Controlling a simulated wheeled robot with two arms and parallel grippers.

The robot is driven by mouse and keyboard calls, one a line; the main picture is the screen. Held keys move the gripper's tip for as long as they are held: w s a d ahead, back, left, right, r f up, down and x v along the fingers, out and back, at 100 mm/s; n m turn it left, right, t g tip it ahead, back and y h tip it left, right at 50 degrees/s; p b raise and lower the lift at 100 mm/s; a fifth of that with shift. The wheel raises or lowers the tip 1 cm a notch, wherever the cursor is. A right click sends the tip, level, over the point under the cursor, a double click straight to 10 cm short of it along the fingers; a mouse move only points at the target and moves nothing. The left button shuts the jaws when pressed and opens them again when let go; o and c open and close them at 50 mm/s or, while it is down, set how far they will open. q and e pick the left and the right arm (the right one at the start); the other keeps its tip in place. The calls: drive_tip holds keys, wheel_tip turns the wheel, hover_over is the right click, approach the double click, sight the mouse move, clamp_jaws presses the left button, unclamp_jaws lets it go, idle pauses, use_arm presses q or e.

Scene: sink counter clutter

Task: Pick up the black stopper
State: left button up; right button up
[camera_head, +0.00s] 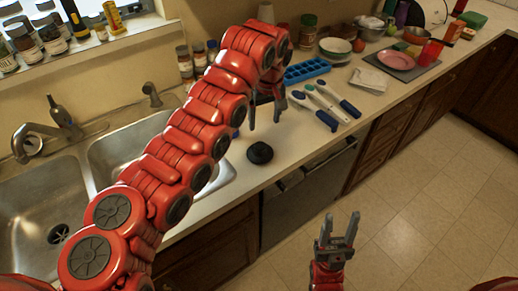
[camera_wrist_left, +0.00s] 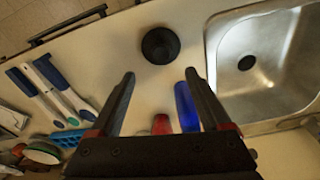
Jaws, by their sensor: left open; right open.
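The black stopper (camera_head: 260,153) lies on the counter near its front edge, to the right of the sink. In the left wrist view the stopper (camera_wrist_left: 160,45) is a round black disc beyond my fingertips. My left gripper (camera_head: 265,116) is open, above the counter and behind the stopper in the head view. In the left wrist view its two fingers (camera_wrist_left: 159,75) are spread, with nothing between the tips. The stopper is apart from both fingers. My right gripper (camera_head: 338,228) is open and empty, in front of the counter over the floor.
A double steel sink (camera_head: 110,150) is left of the stopper. Blue-handled brushes (camera_head: 325,106) and a blue ice tray (camera_head: 306,70) lie to the right. A blue bottle (camera_wrist_left: 186,105) and a red item (camera_wrist_left: 161,124) stand near the left gripper. Counter around the stopper is clear.

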use_arm(q)
drive_tip(key=p, duration=0.2)
approach(260, 146)
wheel_tip(260, 146, down, 5)
drive_tip(key=f+p, duration=0.2)
drive_tip(key=w+f+p, duration=0.1)
drive_tip(key=shift+a+f, duration=0.25)
drive_tip(key=shift+f, duration=0.1)
drive_tip(key=shift+w+f, duration=0.15)
drive_tip(key=shift+f, duration=0.55)
clamp_jaws()
